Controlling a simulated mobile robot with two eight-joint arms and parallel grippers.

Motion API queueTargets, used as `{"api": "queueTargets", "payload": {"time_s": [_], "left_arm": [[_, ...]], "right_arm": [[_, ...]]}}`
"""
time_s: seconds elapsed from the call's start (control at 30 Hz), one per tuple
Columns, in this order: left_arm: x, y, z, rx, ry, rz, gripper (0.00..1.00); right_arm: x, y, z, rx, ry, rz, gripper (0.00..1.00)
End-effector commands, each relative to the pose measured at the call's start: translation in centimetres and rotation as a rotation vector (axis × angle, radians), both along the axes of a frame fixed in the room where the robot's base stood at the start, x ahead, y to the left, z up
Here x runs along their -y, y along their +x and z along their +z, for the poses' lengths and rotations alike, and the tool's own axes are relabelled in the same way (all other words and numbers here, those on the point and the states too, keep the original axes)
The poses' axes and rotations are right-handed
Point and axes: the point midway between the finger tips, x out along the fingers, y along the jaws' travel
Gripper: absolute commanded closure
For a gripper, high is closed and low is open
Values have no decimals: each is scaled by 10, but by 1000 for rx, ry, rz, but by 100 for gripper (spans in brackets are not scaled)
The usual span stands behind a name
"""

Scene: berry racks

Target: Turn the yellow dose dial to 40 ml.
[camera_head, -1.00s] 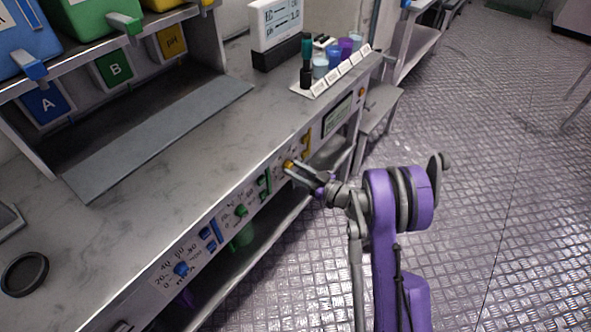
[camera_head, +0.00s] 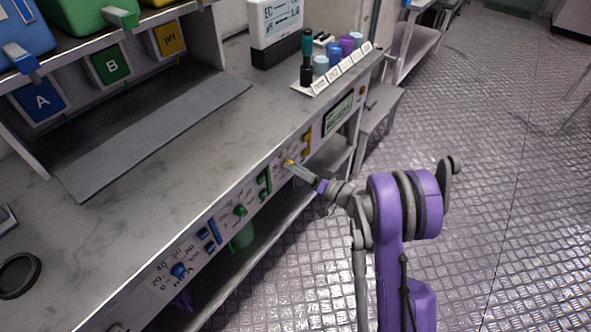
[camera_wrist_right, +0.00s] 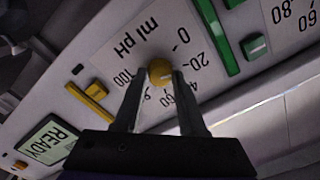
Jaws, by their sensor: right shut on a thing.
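The yellow dose dial (camera_head: 289,162) is a small round knob on the front panel of the bench. In the right wrist view the dial (camera_wrist_right: 160,72) sits within a printed ring of numbers headed "ml pH", with 0, 20 and 100 readable. A pale mark on its face seems to point toward the 20–40 side, but the exact value is unclear. My right gripper (camera_head: 293,166) is shut on the dial, one finger on each side; it also shows in the right wrist view (camera_wrist_right: 158,76). My left gripper is in neither view.
A green dial (camera_head: 240,210) and a blue dial (camera_head: 179,270) sit further left on the panel. A green slider (camera_head: 264,184) and a yellow slider (camera_head: 307,140) flank the yellow dial. A green display (camera_wrist_right: 46,144) reads READY. Open floor lies right of the bench.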

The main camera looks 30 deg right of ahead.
Motion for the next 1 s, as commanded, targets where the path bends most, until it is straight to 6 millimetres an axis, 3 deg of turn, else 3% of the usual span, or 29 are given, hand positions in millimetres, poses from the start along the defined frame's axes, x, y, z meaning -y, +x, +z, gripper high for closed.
{"api": "queueTargets", "payload": {"time_s": [0.6,1.0], "left_arm": [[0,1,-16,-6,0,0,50],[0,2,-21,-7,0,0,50]], "right_arm": [[0,0,-1,-218,524,-1,100],[0,0,0,-307,740,-1,100]]}}
